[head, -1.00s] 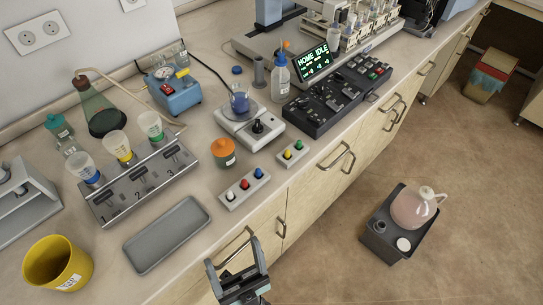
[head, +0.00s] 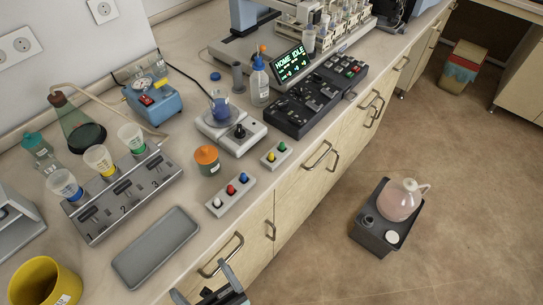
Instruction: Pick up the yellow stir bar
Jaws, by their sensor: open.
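A small yellow rounded piece (head: 271,156), which looks like the yellow stir bar, sits in a pale two-place block (head: 275,162) near the front edge of the bench, with a green piece (head: 282,147) beside it. My gripper (head: 207,292) is at the bottom edge of the head view, in front of the bench, with its two fingers apart and nothing visible between them. It is well apart from the yellow piece, lower and to the left in the picture. Part of my gripper is cut off by the frame.
A three-place block (head: 224,203) with white, red and blue pieces is nearby. Cabinet handles (head: 222,262) project from the bench front.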

